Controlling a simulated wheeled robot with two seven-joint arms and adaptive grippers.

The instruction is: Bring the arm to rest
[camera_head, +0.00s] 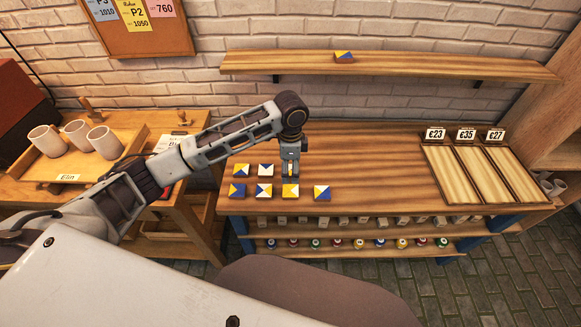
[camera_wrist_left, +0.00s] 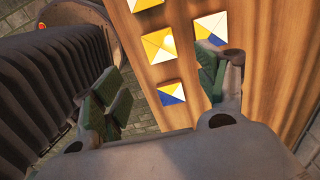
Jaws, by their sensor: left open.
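My left arm reaches in from the left, and its left gripper (camera_head: 290,173) points down over the wooden table (camera_head: 370,170). The gripper also shows in the left wrist view (camera_wrist_left: 158,98), with its green-padded fingers apart and nothing held between them. In the left wrist view a yellow, white and blue plate (camera_wrist_left: 171,93) lies beyond the fingers. My right gripper is in neither view.
A wall shelf (camera_head: 430,66) at the back holds one blue-yellow plate (camera_head: 344,57). Price cards (camera_head: 466,135) stand on a slotted rack at right. A side table at left carries a tray with white cups (camera_head: 76,133). The table's middle is clear.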

